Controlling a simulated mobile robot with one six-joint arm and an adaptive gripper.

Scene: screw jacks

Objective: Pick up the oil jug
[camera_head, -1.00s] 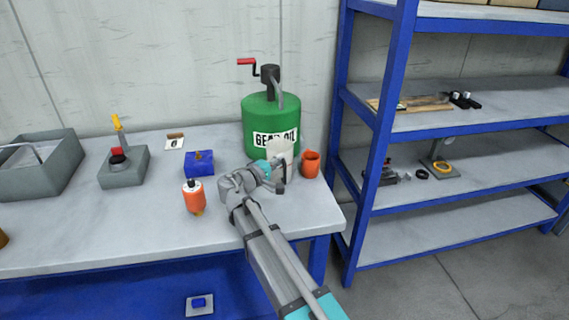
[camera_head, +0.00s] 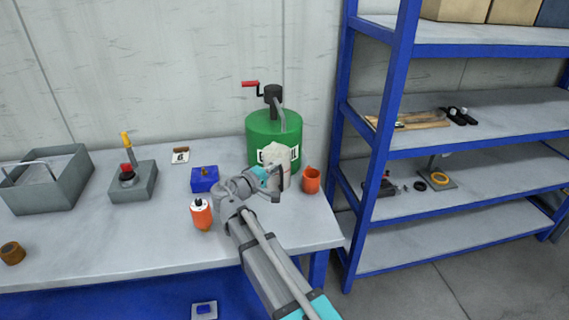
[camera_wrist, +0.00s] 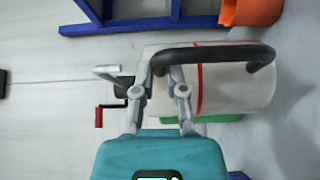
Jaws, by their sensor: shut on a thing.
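The oil jug is the white jug (camera_head: 281,155) in front of the green drum at the right end of the bench. In the wrist view the white jug (camera_wrist: 238,92) lies across the picture, with a red line around it and a black handle (camera_wrist: 215,53). My gripper (camera_wrist: 165,72) is shut on the handle near one end. In the head view my gripper (camera_head: 274,183) is at the jug's near side and partly covers it. The jug's base is hidden, so its height above the bench is unclear.
The green drum (camera_head: 262,130) with a red crank (camera_head: 251,84) stands behind the jug. An orange cup (camera_head: 311,181) is close on its right. An orange bottle (camera_head: 202,215) and a blue block (camera_head: 204,179) are left. A blue shelf rack (camera_head: 380,150) stands beyond the bench's right end.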

